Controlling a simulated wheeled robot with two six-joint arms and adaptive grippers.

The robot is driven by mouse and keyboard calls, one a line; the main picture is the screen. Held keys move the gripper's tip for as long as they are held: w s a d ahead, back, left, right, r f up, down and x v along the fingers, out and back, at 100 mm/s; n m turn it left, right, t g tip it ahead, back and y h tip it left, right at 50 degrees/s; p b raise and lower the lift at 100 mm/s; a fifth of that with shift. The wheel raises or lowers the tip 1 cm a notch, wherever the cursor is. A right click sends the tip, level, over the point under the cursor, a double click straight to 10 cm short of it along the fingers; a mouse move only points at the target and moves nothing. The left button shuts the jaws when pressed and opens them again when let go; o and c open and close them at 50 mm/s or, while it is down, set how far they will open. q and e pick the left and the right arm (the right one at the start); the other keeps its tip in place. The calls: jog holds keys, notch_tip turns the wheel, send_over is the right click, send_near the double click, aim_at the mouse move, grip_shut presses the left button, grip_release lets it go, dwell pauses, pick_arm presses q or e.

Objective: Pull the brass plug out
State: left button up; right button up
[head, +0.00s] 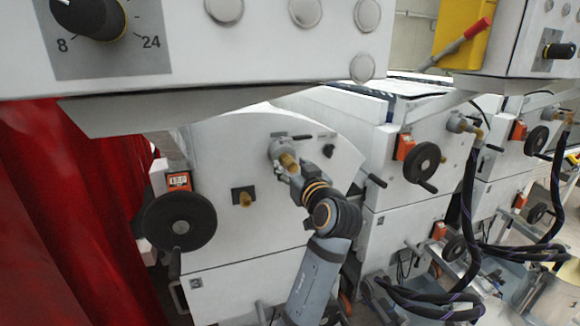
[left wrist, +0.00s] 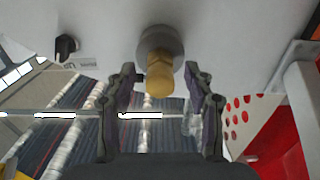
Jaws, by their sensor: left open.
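The brass plug (head: 288,162) sits in a round grey metal fitting (head: 277,149) on the upper part of the white machine panel. In the left wrist view the brass plug (left wrist: 159,77) points out from the round grey fitting (left wrist: 160,42). My left gripper (head: 292,172) is at the plug in the head view and partly covers it. In the left wrist view my left gripper (left wrist: 160,72) is open, with one finger on each side of the plug. A gap shows between the plug and each finger. My right gripper is in neither view.
A second brass piece (head: 246,199) on a black plate sits lower left. A black handwheel (head: 180,222) stands left and another (head: 422,162) right. A control box (head: 230,50) overhangs above. A red curtain (head: 60,200) hangs left. Dark hoses (head: 467,190) hang at right.

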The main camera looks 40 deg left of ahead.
pick_arm(q)
grip_shut()
dwell(0.3)
jog(key=shift+f, duration=0.15)
